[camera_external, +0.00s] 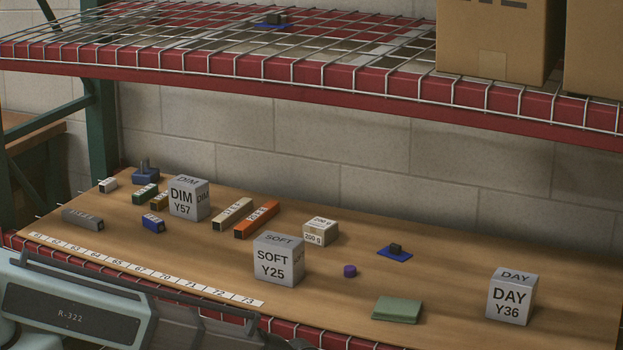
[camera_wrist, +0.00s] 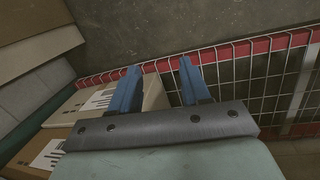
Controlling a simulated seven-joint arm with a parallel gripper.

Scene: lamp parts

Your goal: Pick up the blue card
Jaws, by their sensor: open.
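A flat blue card (camera_external: 402,256) lies on the wooden board right of the middle, with a small dark block (camera_external: 395,248) on top of it. A second flat blue piece (camera_external: 262,25) with a dark block on it sits on the upper wire shelf. In the wrist view my gripper (camera_wrist: 160,64) is open, its two blue fingers apart. No blue card shows in the wrist view. In the external view only part of my arm shows at the lower left, and my fingers are out of sight.
On the board (camera_external: 460,290), a purple cylinder (camera_external: 349,271), a green pad (camera_external: 397,310), a 200 g block (camera_external: 320,232) and grey cubes SOFT (camera_external: 279,262) and DAY (camera_external: 511,298) surround the card. The red-edged shelf (camera_external: 350,93) overhangs behind. Cartons (camera_wrist: 70,120) show in the wrist view.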

